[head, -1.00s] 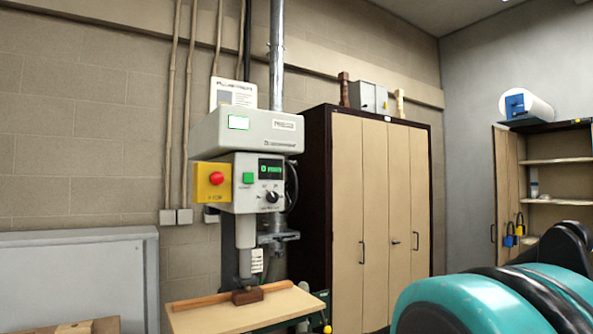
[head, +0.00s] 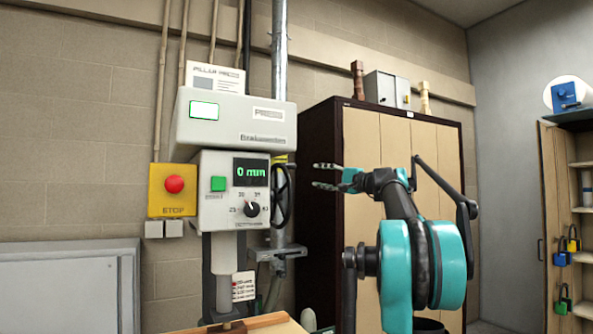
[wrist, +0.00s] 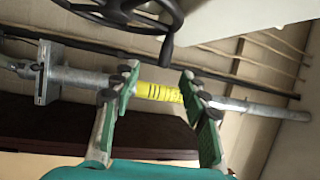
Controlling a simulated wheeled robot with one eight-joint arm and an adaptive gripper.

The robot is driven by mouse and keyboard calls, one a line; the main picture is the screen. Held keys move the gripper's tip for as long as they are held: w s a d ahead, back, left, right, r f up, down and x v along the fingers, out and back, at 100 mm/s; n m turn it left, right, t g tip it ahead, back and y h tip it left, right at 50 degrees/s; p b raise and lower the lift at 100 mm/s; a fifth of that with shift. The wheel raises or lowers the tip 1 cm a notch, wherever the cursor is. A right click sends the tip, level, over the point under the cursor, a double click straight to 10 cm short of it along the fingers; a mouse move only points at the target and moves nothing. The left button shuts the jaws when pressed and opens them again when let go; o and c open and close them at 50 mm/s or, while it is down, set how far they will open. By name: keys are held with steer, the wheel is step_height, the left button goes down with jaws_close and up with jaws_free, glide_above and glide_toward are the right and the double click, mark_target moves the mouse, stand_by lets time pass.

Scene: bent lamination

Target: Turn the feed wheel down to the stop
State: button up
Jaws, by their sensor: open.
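The pillar press (head: 232,130) stands against the wall, left of the middle in the head view. Its display reads 0 mm. The black feed wheel (head: 282,197) is on the right side of the press head, seen nearly edge-on. In the wrist view the feed wheel (wrist: 125,12) shows at the top, cut off by the frame, with a dark handle knob pointing down. My gripper (head: 318,176) is open and empty, a little right of the wheel in the head view. In the wrist view my gripper (wrist: 158,85) has its fingers apart, below the wheel and not touching it.
A yellow-banded grey pipe (wrist: 160,92) runs behind my fingers in the wrist view. A red stop button (head: 174,184) on a yellow box is left of the press. A tall cabinet (head: 320,225) stands behind my arm. A wooden worktable (head: 285,327) lies below the press.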

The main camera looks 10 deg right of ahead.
mark_target(290, 166)
steer(key=x, duration=0.5)
steer(key=r+x, duration=0.1)
steer(key=x, duration=0.5)
steer(key=d+x, duration=0.1)
steer(key=x, duration=0.5)
steer(key=shift+w+a+r, duration=0.1)
steer(key=shift+w+r, duration=0.25)
steer(key=shift+w, duration=0.05)
steer(key=shift+c, duration=0.2)
jaws_close()
